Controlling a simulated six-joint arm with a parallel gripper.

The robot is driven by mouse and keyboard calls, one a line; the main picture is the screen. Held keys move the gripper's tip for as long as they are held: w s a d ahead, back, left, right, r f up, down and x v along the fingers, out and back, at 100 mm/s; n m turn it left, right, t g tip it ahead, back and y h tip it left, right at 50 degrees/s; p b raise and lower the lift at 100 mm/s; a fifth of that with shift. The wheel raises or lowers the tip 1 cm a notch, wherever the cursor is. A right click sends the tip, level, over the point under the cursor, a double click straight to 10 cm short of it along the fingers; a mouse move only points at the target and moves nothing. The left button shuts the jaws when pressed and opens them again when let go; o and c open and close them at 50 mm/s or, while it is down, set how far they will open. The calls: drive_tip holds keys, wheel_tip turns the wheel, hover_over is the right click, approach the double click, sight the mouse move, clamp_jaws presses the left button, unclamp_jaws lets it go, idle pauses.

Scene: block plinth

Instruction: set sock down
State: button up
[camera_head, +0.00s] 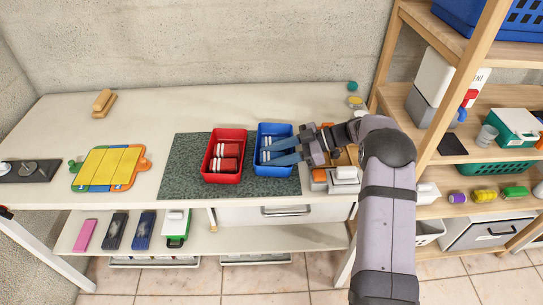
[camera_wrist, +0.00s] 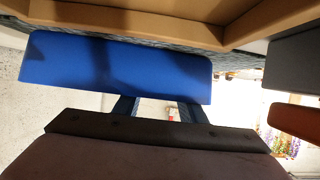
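The blue bin (camera_head: 274,127) stands on a dark speckled mat, with items bearing white bands inside it. I take these to be socks, but my fingers partly cover them. My gripper (camera_head: 266,156) reaches in from the right, over the blue bin, its two long blue-grey fingers spread apart. In the wrist view the fingers also show apart, with a bright gap between them, and a blue panel (camera_wrist: 115,65), likely the bin's wall, hides their tips. No sock shows clearly between the fingers. The red bin (camera_head: 213,177), left of the blue one, holds dark red, white-banded socks (camera_head: 224,164).
Small boxes (camera_head: 343,180) crowd the table's right end beside my arm. A yellow tray (camera_head: 108,168) and a tan brush (camera_head: 103,103) lie to the left. The table's back strip is mostly clear. A wooden shelf (camera_head: 437,130) stands at right.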

drive_tip(key=b+v, duration=0.2)
drive_tip(key=v, duration=0.9)
drive_tip(key=shift+d+r, duration=0.15)
drive_tip(key=shift+d, duration=0.15)
drive_tip(key=shift+d+r, duration=0.15)
